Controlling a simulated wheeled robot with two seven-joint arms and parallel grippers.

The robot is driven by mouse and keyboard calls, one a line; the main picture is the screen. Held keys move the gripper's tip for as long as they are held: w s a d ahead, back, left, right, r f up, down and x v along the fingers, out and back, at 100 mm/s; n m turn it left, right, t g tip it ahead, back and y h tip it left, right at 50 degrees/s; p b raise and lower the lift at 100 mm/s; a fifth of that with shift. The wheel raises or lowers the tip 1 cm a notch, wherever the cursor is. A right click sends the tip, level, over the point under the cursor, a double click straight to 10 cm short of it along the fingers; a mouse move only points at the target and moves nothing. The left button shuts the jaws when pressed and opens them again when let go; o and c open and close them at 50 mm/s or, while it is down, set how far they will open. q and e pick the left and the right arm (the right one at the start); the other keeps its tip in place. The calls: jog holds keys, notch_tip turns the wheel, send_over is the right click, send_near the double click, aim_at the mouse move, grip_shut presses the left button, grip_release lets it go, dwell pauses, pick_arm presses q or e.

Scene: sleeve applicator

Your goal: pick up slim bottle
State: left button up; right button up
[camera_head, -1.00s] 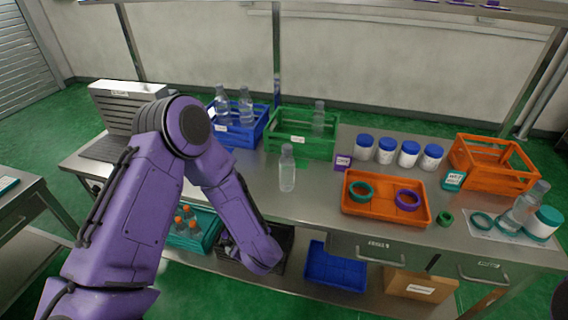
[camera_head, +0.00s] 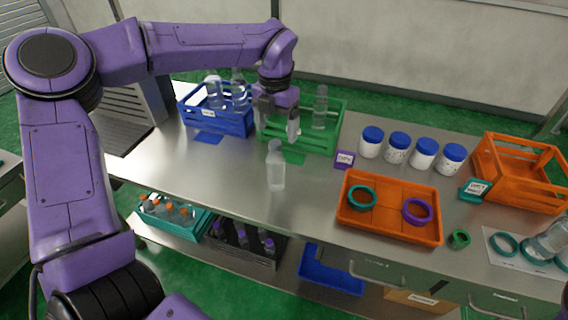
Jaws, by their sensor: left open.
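A clear slim bottle (camera_head: 276,170) stands upright and alone on the steel bench, near its front edge. My left gripper (camera_head: 277,132) points down, open and empty, just above and behind the bottle's top in the picture. Its fingers overlap the front of the green crate (camera_head: 318,140), and I see no contact with the bottle. Another clear bottle (camera_head: 320,108) stands in the green crate. My right gripper is out of view.
The blue crate (camera_head: 228,124) holds clear bottles. An orange tray (camera_head: 388,222) with two rings, several blue-lidded jars (camera_head: 397,147) and an orange crate (camera_head: 515,185) are to the right. Bare bench lies left of the lone bottle. Filled crates sit on the lower shelf.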

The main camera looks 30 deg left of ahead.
aim_at(276, 154)
pick_arm(q)
jog(key=f, duration=0.1)
jog(key=s+f, duration=0.1)
jog(key=f, duration=0.1)
jog(key=shift+s+f+p, duration=0.2)
jog(key=shift+f+p, duration=0.05)
jog(key=shift+p, duration=0.1)
jog(key=f, duration=0.1)
jog(key=f+p, duration=0.1)
jog(key=f, duration=0.1)
jog(key=w+f+p, duration=0.1)
jog(key=f, duration=0.1)
jog(key=shift+f, duration=0.2)
jog(key=shift+s+f, duration=0.1)
jog(key=shift+c, duration=0.7)
grip_shut()
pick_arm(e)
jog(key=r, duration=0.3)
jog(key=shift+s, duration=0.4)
